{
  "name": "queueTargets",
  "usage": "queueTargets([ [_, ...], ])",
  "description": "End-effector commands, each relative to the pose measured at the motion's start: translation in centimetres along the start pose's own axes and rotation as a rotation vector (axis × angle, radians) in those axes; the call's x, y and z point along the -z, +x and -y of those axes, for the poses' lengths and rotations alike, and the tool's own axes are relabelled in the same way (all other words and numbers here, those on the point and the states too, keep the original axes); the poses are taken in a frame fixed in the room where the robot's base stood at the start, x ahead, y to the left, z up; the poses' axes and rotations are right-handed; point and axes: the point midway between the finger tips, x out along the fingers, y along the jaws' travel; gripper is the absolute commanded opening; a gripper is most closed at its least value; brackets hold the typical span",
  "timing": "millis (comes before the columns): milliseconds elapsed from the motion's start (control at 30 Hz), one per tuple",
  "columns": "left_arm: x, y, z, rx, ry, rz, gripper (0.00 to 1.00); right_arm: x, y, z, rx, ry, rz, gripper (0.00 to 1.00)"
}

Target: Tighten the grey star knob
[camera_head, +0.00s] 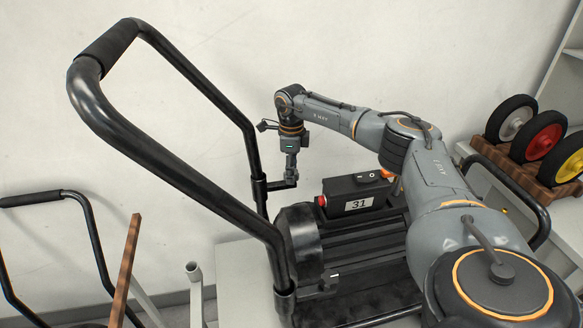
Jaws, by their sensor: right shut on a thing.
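My right gripper (291,176) points down at the far leg of the black tubular handle (185,195), beside the joint low on that leg. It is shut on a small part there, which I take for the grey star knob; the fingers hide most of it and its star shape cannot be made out. The handle rises from a black pressure washer with a ribbed motor body (350,250). My left gripper is not in view.
A black box labelled 31 (359,204), with a red button (321,200), sits on the machine close to my right arm. Wheels with white, red (545,141) and yellow hubs stand in a wooden rack at the right. Another black handle (75,200) and a wooden bar (125,270) are at lower left.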

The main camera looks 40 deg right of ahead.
Motion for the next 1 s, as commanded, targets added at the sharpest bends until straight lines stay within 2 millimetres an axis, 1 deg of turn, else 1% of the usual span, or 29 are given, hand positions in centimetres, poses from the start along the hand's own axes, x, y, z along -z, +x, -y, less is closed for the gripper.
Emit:
queueTargets([
  [33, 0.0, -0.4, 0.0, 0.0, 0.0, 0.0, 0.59, 0.0, -0.2, -0.1, -0.002, 0.045, 0.0, 0.08],
  [1000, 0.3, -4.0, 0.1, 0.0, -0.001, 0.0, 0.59, -0.1, -0.2, 0.0, 0.0, 0.967, 0.001, 0.08],
])
